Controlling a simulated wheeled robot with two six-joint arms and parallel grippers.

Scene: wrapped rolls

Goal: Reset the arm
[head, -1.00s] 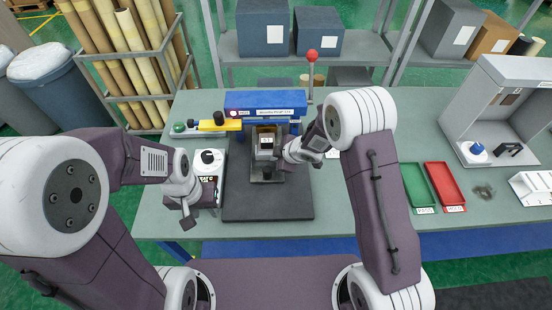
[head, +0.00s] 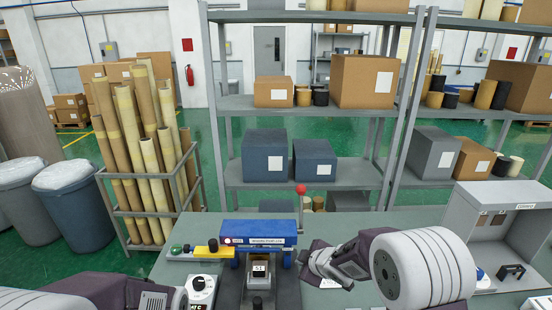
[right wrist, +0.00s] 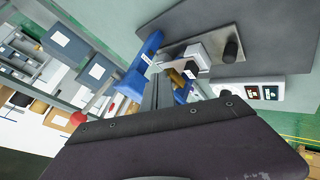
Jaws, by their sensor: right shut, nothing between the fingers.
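My right gripper (head: 308,256) is shut and empty, a little above the bench and just right of the blue press-like station. Its narrow fingers also show in the right wrist view (right wrist: 157,92), with nothing between them. My left arm enters at the lower left of the head view, but its gripper is below the picture edge. A small block labelled on top (head: 259,271) stands in the station in front of the blue bar (head: 259,232); my right gripper is apart from it.
The green-grey bench (head: 345,226) holds a white device with a dial (head: 201,288) at the left and a grey booth (head: 500,225) at the right. Shelves with boxes (head: 265,150) rise behind; a rack of tubes (head: 150,165) is left.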

